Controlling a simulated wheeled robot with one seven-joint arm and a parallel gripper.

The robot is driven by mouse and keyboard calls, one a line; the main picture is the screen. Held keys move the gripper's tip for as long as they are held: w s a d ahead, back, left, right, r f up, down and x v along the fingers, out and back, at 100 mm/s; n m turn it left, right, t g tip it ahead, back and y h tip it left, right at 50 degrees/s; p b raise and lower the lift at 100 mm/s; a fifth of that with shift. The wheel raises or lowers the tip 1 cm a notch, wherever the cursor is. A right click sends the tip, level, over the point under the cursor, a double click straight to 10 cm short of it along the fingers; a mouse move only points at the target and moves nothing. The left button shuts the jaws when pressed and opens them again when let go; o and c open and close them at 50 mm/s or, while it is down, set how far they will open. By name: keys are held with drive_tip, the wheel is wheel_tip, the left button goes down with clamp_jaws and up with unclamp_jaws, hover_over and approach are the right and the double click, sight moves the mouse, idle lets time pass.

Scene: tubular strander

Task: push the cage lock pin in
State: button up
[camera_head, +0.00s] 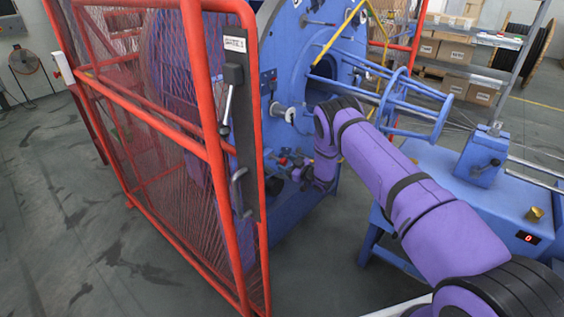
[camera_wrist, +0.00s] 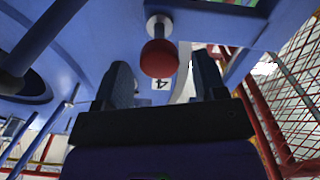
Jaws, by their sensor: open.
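The cage lock pin appears to be the red ball knob (camera_wrist: 159,59) on a pale metal collar (camera_wrist: 160,26), fixed to a blue machine face in the wrist view. My gripper (camera_wrist: 162,68) is open, with one dark finger on each side and below the knob in the picture. The knob shows between the fingertips; I cannot tell whether anything touches it. In the head view my purple arm reaches to the blue machine's lower front, where small red parts (camera_head: 283,160) show; my fingers are hard to make out there.
A red mesh guard door (camera_head: 215,150) with a black latch handle (camera_head: 233,75) stands left of my arm. The blue strander (camera_head: 275,60) is behind, and a blue bench (camera_head: 510,195) is on the right. Grey floor (camera_head: 60,200) is clear at left.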

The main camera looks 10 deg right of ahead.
sight(286, 163)
drive_tip(key=shift+x, duration=1.6)
